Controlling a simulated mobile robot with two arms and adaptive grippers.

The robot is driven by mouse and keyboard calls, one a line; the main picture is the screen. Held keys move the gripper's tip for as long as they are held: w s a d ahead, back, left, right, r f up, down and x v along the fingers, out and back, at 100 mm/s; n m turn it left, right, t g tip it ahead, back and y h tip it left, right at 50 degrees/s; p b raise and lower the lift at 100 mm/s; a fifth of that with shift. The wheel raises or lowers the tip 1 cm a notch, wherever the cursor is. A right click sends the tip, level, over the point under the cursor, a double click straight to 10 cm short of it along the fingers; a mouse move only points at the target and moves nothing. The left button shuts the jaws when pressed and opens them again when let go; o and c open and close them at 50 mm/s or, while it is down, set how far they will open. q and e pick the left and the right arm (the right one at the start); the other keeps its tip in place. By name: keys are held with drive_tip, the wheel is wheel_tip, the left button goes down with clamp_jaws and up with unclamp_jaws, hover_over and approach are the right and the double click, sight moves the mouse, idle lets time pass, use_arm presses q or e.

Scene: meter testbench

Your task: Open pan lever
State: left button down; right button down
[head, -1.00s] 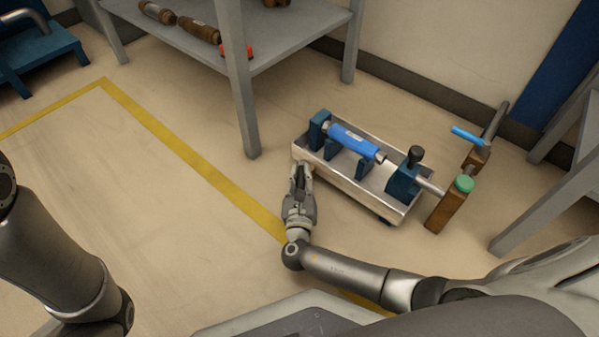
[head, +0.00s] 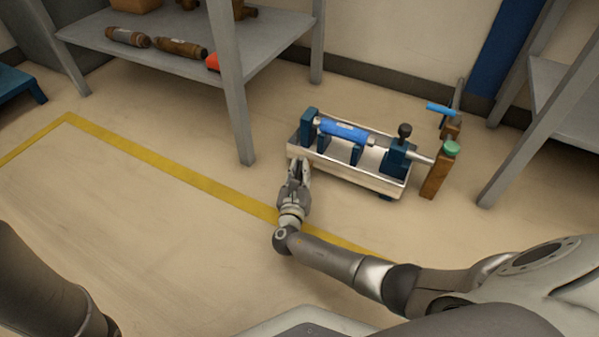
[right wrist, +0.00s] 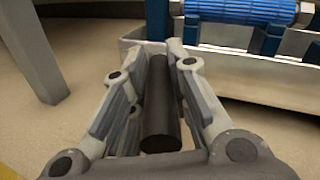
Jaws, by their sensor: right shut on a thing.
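The pan (head: 345,172) is a pale metal trough on the floor, with a blue cylindrical meter (head: 343,132) lying on blue supports inside it. My right gripper (head: 299,168) is at the pan's near left corner. In the right wrist view my right gripper (right wrist: 157,75) is shut on a dark round bar (right wrist: 160,115), which looks like the pan lever. The bar's near end points towards the camera, and its far end meets the pan wall, partly hidden. In the head view the fingers hide the lever. My left arm shows at the lower left, but its gripper is out of view.
A grey shelf rack (head: 233,85) holds brown cylinders, with a leg left of the pan. A brown post with a green knob (head: 450,148) and a blue-handled valve (head: 440,108) stand right of the pan. Another grey rack (head: 535,100) is at the right. Floor to the left is clear.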

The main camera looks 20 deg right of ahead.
sight(300, 169)
drive_tip(key=shift+w+r, duration=0.1)
drive_tip(key=shift+r, duration=0.05)
drive_tip(key=c, duration=1.3)
unclamp_jaws()
drive_tip(key=shift+r, duration=4.85)
